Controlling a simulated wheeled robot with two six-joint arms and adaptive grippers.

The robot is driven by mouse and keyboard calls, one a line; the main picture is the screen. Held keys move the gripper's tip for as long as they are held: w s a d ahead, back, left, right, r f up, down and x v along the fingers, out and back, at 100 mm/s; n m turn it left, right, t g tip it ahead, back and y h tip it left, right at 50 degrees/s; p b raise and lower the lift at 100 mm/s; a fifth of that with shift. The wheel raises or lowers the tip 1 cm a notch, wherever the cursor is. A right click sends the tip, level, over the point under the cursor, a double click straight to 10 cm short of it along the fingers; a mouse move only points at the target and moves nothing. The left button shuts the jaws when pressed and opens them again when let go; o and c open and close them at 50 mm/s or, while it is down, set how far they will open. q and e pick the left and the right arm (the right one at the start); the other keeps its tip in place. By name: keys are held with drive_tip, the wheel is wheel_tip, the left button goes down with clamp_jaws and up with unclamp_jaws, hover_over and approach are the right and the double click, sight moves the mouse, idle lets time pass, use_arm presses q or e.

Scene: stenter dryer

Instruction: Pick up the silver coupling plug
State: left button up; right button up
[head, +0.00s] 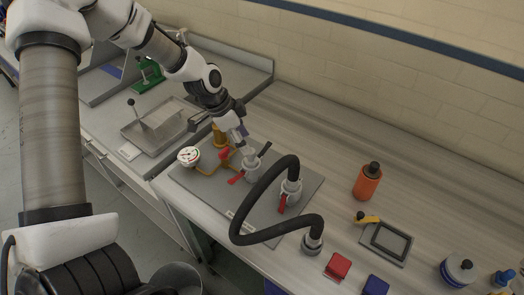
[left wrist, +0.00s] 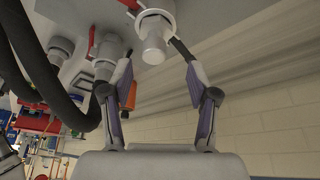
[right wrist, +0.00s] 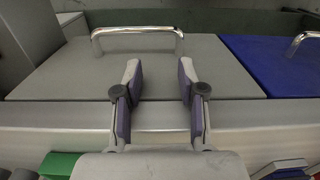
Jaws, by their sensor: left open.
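The silver coupling plug (head: 252,171) sits on a fitting with red and dark levers on the grey plate (head: 305,181). In the left wrist view the plug (left wrist: 154,49) shows as a pale cylinder at the top centre. My left gripper (head: 242,143) is above the plug in the head view, pointing down. In the left wrist view its fingers (left wrist: 159,74) are open, one on each side of the plug's end, with gaps visible. My right gripper (right wrist: 158,72) is open and empty in front of a grey panel; the head view does not show it.
A black hose (head: 267,186) loops beside the plug, between a second coupling (head: 291,189) and a silver end (head: 312,244). A pressure gauge (head: 188,156) stands left. An orange bottle (head: 367,182) and a framed pad (head: 388,241) stand right. The back right bench is clear.

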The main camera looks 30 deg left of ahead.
sight(253, 153)
drive_tip(key=shift+s+a+r, duration=0.15)
drive_tip(key=shift+s, duration=0.25)
drive_tip(key=shift+s+a+r, duration=0.1)
drive_tip(key=shift+s, duration=0.25)
use_arm(q)
drive_tip(key=b+x, duration=0.1)
drive_tip(key=x, duration=0.5)
drive_tip(key=shift+s+d, duration=0.15)
drive_tip(key=shift+d, duration=0.05)
drive_tip(key=shift+s+a+r, duration=0.15)
drive_tip(key=shift+r, duration=0.05)
drive_tip(key=shift+s+r, duration=0.1)
drive_tip(key=shift+s, duration=0.1)
drive_tip(key=c, duration=0.4)
drive_tip(key=shift+s, duration=0.1)
drive_tip(key=c, duration=0.6)
use_arm(e)
drive_tip(key=shift+d+f, duration=0.1)
drive_tip(key=shift+f, duration=0.45)
use_arm(q)
clamp_jaws()
use_arm(e)
drive_tip(key=shift+w, duration=0.15)
